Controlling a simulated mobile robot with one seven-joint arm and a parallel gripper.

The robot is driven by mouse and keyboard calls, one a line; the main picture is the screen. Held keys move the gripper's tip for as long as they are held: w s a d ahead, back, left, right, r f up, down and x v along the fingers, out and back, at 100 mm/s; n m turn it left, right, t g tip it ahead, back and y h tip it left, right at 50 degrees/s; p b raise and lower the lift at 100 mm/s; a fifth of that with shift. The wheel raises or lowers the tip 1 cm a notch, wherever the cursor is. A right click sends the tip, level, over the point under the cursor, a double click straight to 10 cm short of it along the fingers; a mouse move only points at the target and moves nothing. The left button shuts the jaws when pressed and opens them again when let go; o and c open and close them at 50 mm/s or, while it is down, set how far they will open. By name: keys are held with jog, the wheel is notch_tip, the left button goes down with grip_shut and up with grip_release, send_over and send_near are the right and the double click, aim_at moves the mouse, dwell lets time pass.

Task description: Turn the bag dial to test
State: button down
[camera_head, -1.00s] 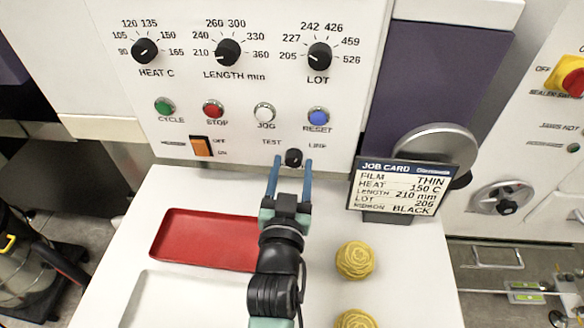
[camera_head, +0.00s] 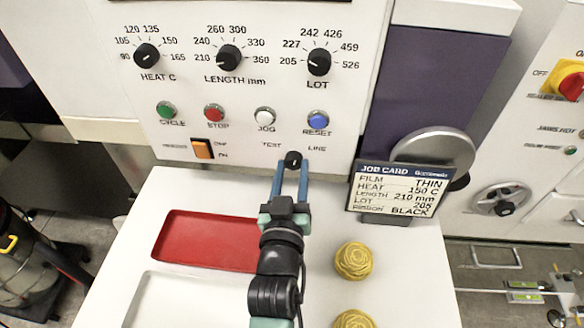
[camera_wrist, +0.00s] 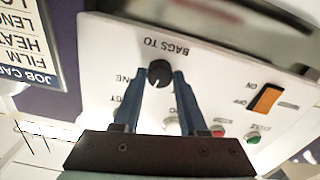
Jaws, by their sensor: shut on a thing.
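The bag dial (camera_head: 293,159) is a small black knob low on the white panel, between and just below the words TEST, on its left, and LINE, on its right. In the wrist view the dial (camera_wrist: 160,72) appears upside down beside the label BAGS TO. Its pale mark is small, and I cannot tell its exact setting. My gripper (camera_head: 291,166) reaches up to the panel with its two blue fingers on either side of the dial, shut on it. The fingers (camera_wrist: 159,80) partly hide the lettering in the wrist view.
Above are the heat (camera_head: 147,57), length (camera_head: 229,59) and lot (camera_head: 319,61) dials and several push buttons. An orange switch (camera_head: 202,149) is left of the dial. A job card (camera_head: 400,190) stands right. A red tray (camera_head: 205,240) and yellow rosettes (camera_head: 353,261) flank my arm.

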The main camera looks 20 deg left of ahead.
jog(key=n+p, duration=0.1)
jog(key=n, duration=0.3)
jog(key=shift+n+p, duration=0.3)
jog(key=shift+p, duration=0.1)
jog(key=shift+n+p, duration=0.7)
jog(key=shift+n, duration=1.6)
jog(key=shift+c, duration=2.2)
grip_release()
jog(key=shift+s+d, duration=0.1)
jog(key=shift+s, duration=0.05)
jog(key=b+v, duration=0.2)
jog(key=v, duration=1)
jog(key=shift+s, duration=0.35)
jog(key=shift+d+r, duration=0.1)
jog(key=shift+r, duration=0.05)
